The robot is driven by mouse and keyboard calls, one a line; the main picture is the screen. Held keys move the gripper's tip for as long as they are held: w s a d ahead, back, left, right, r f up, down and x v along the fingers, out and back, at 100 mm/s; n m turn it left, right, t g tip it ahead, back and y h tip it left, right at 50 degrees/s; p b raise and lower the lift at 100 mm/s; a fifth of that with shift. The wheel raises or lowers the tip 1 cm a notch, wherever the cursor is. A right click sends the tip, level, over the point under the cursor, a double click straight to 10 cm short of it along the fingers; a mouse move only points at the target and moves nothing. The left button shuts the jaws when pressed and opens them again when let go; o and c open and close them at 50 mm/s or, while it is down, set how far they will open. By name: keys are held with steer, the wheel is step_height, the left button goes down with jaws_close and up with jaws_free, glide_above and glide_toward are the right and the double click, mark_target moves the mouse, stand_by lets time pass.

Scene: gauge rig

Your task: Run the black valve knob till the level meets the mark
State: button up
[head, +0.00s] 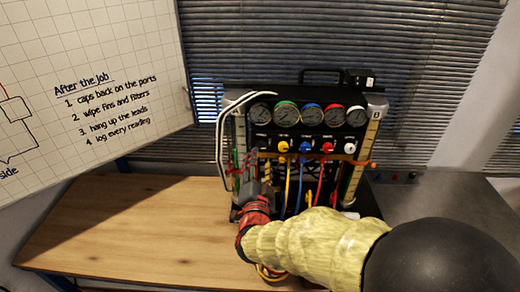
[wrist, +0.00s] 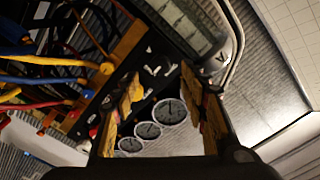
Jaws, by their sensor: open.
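The gauge rig (head: 310,90) stands on the bench against the blinds, with a row of dials and coloured knobs below them. A left sight column (head: 240,135) and a right sight column (head: 367,150) flank the panel; level and mark are too small to read. My gripper (head: 254,178) is in front of the rig's lower left, open, with nothing seen between its fingers. In the wrist view my gripper (wrist: 163,88) has its yellow-padded fingers apart, with white-faced dials (wrist: 168,112) behind them.
Yellow, blue and red hoses (head: 288,185) hang down the rig's front, right of my gripper. A pale hose (head: 221,140) loops round its left side. A whiteboard (head: 90,80) is at the upper left. The wooden bench (head: 130,215) is clear on the left.

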mark_target(261, 149)
steer(key=w, duration=0.6)
steer(key=shift+w+d, duration=0.15)
steer(key=shift+w, duration=0.15)
steer(key=shift+c, duration=0.9)
jaws_close()
